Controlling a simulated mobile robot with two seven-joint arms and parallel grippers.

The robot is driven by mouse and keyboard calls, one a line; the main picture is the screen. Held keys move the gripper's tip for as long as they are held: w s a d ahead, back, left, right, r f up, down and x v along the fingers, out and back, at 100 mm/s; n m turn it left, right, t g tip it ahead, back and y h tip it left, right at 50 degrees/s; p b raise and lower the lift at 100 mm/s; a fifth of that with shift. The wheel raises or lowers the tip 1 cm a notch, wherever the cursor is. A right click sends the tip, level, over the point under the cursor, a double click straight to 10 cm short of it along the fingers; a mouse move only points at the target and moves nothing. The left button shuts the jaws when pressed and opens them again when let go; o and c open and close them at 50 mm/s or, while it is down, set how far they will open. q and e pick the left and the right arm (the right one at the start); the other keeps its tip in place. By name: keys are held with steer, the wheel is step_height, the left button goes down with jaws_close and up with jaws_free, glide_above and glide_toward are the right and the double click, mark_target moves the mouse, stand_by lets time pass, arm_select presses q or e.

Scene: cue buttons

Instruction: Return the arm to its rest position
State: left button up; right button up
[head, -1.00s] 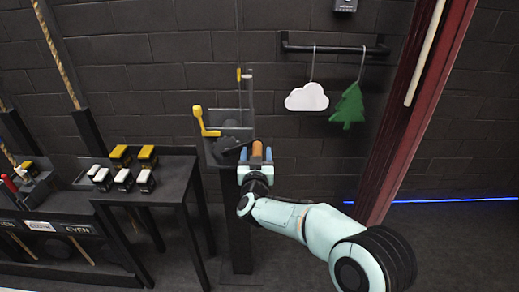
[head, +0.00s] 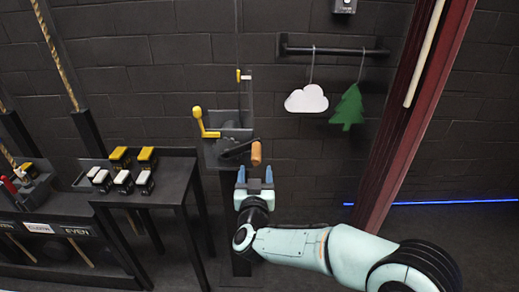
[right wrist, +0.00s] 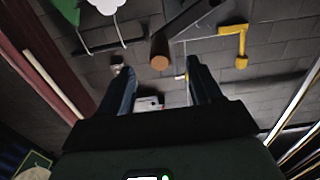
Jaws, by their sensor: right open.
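My right gripper (head: 254,178) is open and empty in the head view, its two blue fingers pointing up. It is just below the orange-brown crank handle (head: 256,153) of a dark winch, apart from it. In the right wrist view the gripper's fingers (right wrist: 160,92) are spread, and the end of the round handle (right wrist: 160,62) shows beyond them. My right arm comes in from the lower right of the head view. My left gripper is not in view.
A yellow lever (head: 202,123) stands beside the crank. A black table (head: 174,190) with several yellow- and white-topped buttons is at the left. A white cloud (head: 306,98) and a green tree (head: 348,107) hang on a rail. A dark red post (head: 410,110) rises at the right.

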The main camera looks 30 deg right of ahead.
steer(key=shift+v, duration=0.85)
steer(key=a+f+n+g+y+p, duration=0.2)
steer(key=a+f+n+y, duration=0.15)
steer(key=f, duration=1.25)
steer(key=s+a+f+g+y+p, duration=0.1)
steer(key=s+a+f+g+y, duration=0.2)
steer(key=f, duration=0.5)
steer(key=s+a+f+g+y+p, duration=0.1)
steer(key=s+f+g+y+p, duration=0.1)
steer(key=s+f, duration=0.5)
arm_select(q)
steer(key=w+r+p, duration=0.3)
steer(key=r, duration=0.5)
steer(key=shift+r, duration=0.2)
arm_select(e)
steer(key=s+a+f+g+y, duration=0.1)
steer(key=s+a+f+g, duration=0.1)
steer(key=s, duration=0.5)
steer(key=s+a+f+g+y, duration=0.2)
steer(key=s+a+f+g, duration=0.1)
steer(key=s+f, duration=0.3)
steer(key=s+a+f+m+g+y, duration=0.1)
steer(key=s+a+f+g, duration=0.2)
steer(key=s, duration=0.7)
steer(key=shift+s+f+g, duration=0.2)
steer(key=shift+f+g, duration=0.5)
steer(key=shift+f, duration=0.15)
steer(key=shift+d, duration=0.1)
